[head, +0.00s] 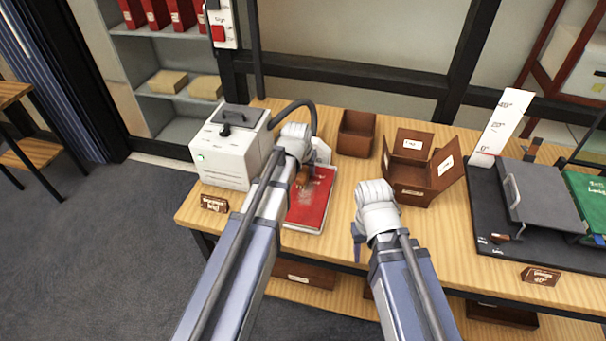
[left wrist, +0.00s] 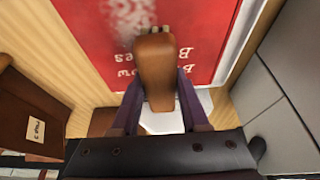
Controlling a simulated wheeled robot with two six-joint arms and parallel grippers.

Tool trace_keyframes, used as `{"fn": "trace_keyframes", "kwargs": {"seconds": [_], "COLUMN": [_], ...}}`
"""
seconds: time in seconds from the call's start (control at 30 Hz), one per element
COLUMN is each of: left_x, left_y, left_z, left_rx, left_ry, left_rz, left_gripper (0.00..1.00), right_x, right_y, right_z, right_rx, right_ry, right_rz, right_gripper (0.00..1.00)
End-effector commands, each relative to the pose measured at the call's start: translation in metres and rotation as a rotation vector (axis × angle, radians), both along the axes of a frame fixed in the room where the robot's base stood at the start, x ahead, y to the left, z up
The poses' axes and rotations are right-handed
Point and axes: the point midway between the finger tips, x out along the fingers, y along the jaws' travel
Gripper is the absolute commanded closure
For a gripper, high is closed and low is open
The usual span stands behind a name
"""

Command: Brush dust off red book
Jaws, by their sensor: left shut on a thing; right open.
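The red book (head: 312,200) lies flat on the wooden table, with a pale dusty patch on its cover. In the left wrist view the red cover (left wrist: 205,20) fills the top, with white lettering and grey-white dust. My left gripper (head: 302,172) is over the book's far part, shut on a brown brush handle (left wrist: 156,65). My right gripper (head: 358,245) is open and empty near the table's front edge, right of the book.
A white machine (head: 228,160) with a dark hose stands left of the book. A brown box (head: 356,133) and an open box (head: 410,190) with labels stand behind my right gripper. A dark board (head: 480,210) with a grey press lies at right.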

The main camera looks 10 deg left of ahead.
Motion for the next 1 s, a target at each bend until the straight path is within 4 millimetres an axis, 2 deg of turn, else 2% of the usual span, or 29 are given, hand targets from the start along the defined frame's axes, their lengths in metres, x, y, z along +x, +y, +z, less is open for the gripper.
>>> {"fn": "trace_keyframes", "kwargs": {"seconds": [0.63,1.0], "left_x": [-0.002,-0.03], "left_y": [-0.015,-0.013], "left_z": [-0.003,-0.001], "left_rx": [-0.003,-0.002], "left_ry": [0.002,0.005], "left_rz": [-0.001,-0.001], "left_gripper": [1.0,1.0], "right_x": [0.0,0.0], "right_y": [0.0,0.0], "right_z": [-0.002,-0.001], "right_rx": [0.0,0.0], "right_ry": [0.0,0.0], "right_rz": [0.0,0.0], "right_gripper": [0.5,0.5]}}
